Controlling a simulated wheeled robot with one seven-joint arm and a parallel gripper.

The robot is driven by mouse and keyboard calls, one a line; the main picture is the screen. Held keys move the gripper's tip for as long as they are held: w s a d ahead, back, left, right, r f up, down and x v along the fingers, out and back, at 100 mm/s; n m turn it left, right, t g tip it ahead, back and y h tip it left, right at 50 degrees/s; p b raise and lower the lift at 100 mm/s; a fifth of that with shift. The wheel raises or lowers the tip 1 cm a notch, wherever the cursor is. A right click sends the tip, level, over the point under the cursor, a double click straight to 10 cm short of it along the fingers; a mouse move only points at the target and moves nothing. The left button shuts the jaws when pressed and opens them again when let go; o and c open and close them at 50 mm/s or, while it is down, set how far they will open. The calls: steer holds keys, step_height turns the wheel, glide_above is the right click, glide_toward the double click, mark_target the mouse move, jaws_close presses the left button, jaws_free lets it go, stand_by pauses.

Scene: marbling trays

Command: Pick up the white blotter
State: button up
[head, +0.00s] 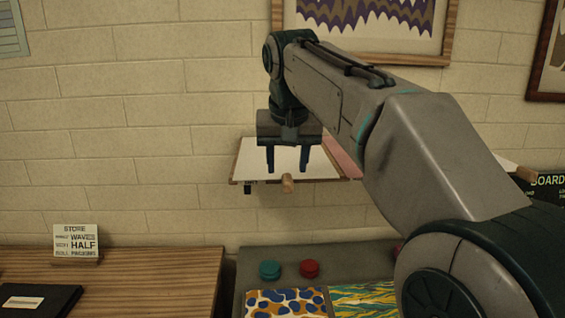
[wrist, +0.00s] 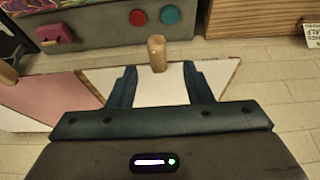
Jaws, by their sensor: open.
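The white blotter (head: 248,160) is a flat white board with thin wooden edges and a stubby wooden handle (head: 287,183). It sits against the brick wall, and in the wrist view its white face (wrist: 215,72) lies under my gripper. My gripper (head: 288,169) points down over the board with its two dark fingers apart and nothing between them. In the wrist view the handle (wrist: 157,52) stands just past the fingertips (wrist: 158,69), roughly in line with the gap. The fingers hide part of the board. I cannot tell how far the fingertips are from it.
A pink board (wrist: 60,95) with its own wooden handle lies beside the white one. A grey bench (head: 248,262) holds marbled sheets, a teal pot (head: 269,270) and a red pot (head: 309,269). A wooden table (head: 160,275) with a sign card (head: 76,241) stands left.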

mark_target(288, 177)
steer(key=x, duration=0.3)
steer(key=shift+d+f, duration=0.1)
steer(key=shift+f, duration=0.2)
jaws_close()
steer(key=shift+r, duration=0.15)
